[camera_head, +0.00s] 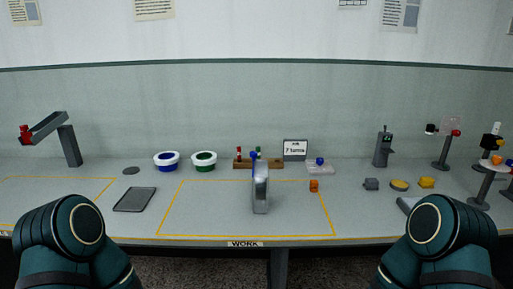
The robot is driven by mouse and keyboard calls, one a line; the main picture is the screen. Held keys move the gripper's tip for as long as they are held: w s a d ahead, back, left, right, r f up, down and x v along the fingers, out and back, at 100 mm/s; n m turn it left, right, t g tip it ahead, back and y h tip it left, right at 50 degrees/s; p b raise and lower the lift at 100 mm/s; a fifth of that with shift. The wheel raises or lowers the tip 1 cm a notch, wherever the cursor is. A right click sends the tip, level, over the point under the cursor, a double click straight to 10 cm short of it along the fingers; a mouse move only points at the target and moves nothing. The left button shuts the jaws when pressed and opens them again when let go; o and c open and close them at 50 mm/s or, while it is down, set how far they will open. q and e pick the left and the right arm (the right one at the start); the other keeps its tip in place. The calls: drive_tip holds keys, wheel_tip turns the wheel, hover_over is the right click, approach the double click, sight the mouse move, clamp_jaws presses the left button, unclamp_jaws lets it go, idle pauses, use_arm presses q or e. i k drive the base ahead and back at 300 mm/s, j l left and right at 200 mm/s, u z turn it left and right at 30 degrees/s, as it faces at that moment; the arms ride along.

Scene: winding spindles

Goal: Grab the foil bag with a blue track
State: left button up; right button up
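No thing is plainly a foil bag with a blue track. An upright silvery-grey object (261,190) with a rounded top stands in the yellow-outlined work area, and a blue bit shows at its upper left. I cannot tell whether that blue belongs to it or to the rack behind. A white round thing with a blue centre (167,167) stands at the back, left of a similar one with a green centre (204,168). Only dark teal parts of my arms show at the bottom left and right. Both grippers are out of view.
A wooden rack (243,164) with coloured pegs and a "7 turns" sign (295,149) stand behind. A dark flat tray (135,199) lies left of the work area. An orange block (314,186) sits right of the silvery object. Stands and small blocks crowd the right.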

sight(261, 168)
drive_tip(key=j+z, duration=0.1)
drive_tip(key=z, duration=0.85)
drive_tip(key=j+z, duration=0.9)
drive_tip(key=k+j+z, duration=0.2)
drive_tip(key=j, duration=0.2)
drive_tip(key=k+j+z, duration=0.15)
drive_tip(key=j, duration=0.3)
drive_tip(key=i, duration=0.05)
